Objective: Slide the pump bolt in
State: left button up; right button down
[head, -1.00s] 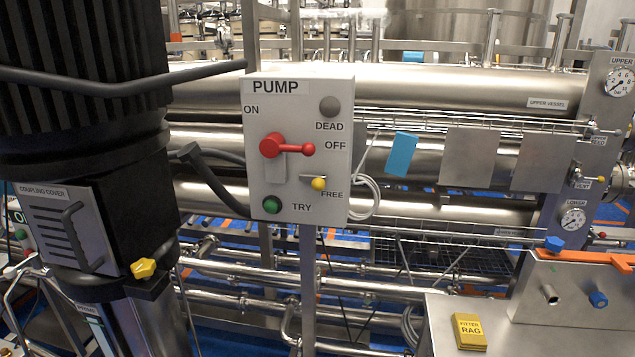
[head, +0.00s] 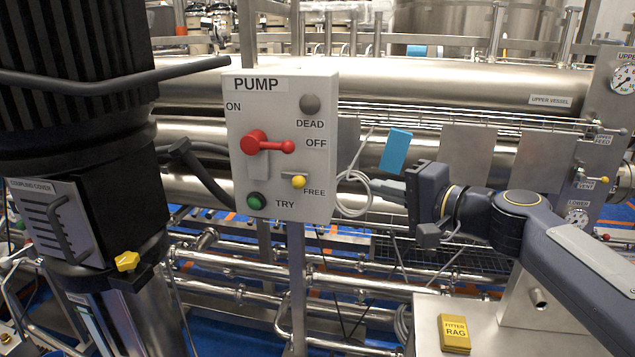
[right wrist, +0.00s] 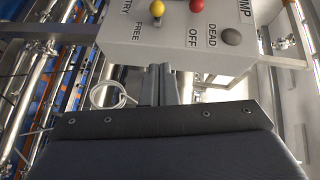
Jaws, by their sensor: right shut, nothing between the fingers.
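The grey PUMP box (head: 235,200) stands on a post near the middle of the head view. Its red lever (head: 270,145) points right, toward OFF. The pump bolt shows as a yellow knob (head: 298,181) on a small metal piece beside the word FREE. My right gripper (head: 374,183) is right of the box, apart from the knob, shut and empty. Its fingers (right wrist: 155,84) point toward the box. My left gripper is not in view.
A pale cable loop (head: 352,200) hangs just right of the box, near my right fingers. A blue tag (head: 395,150) hangs above them. A black motor with a coupling cover (head: 45,225) stands at left. A yellow fitter rag (head: 454,335) lies on the bench at lower right.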

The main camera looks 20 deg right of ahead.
jog(key=p, duration=0.1)
send_near(300, 180)
jog(key=w+d, duration=0.4)
jog(key=w, duration=0.1)
jog(key=a, duration=0.1)
jog(key=w+a+f, duration=0.1)
jog(key=a, duration=0.1)
jog(key=shift+w+a, duration=0.15)
jog(key=shift+w, duration=0.1)
jog(key=shift+w+a+f, duration=0.2)
jog(key=shift+a, duration=0.2)
jog(key=w+a, duration=0.1)
jog(key=w+a+b, duration=0.1)
jog(key=a, duration=0.1)
jog(key=shift+w+a, duration=0.1)
jog(key=shift+w, duration=0.05)
jog(key=shift+r, duration=0.1)
